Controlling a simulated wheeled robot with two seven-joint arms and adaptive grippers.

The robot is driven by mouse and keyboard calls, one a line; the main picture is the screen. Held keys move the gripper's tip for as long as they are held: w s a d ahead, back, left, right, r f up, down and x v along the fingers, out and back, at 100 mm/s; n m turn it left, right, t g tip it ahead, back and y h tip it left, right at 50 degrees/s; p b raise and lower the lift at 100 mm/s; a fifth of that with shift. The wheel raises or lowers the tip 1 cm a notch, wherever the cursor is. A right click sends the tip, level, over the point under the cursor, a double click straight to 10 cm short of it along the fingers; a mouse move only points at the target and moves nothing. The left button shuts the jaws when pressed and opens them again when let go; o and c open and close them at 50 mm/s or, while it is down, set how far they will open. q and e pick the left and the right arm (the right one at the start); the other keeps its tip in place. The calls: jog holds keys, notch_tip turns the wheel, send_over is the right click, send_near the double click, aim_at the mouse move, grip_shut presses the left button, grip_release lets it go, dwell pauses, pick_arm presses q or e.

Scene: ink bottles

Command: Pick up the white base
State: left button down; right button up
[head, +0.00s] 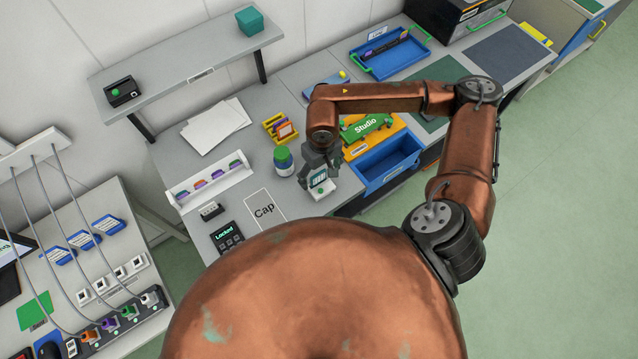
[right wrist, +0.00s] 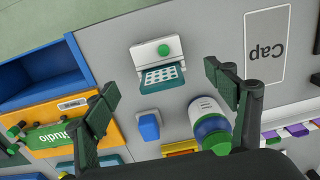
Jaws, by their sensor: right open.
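The white base (right wrist: 150,50) is a small white block with a round green knob on top and a teal holed plate on its lower side in the right wrist view. It stands on the grey bench top, and its white edge (head: 323,189) shows below my right gripper in the head view. My right gripper (head: 319,174) is open above it. In the right wrist view, the fingers (right wrist: 160,82) are wide apart on either side of the base, and nothing is between them in contact. My left gripper is not in view.
A white bottle with a green cap (head: 283,160) stands close left of the gripper. A "Cap" card (head: 264,207) lies to the lower left. A small blue block (right wrist: 149,125) is near the base.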

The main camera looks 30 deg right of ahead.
aim_at(321, 186)
jog(key=shift+d+f, duration=0.35)
jog(key=shift+f, duration=0.9)
jog(key=f, duration=0.1)
jog(key=f+p, duration=0.1)
jog(key=f, duration=0.3)
jog(key=shift+s+a+f, duration=0.1)
jog(key=shift+s+a, duration=0.1)
jog(key=shift+a, duration=0.05)
jog(key=c, duration=1.4)
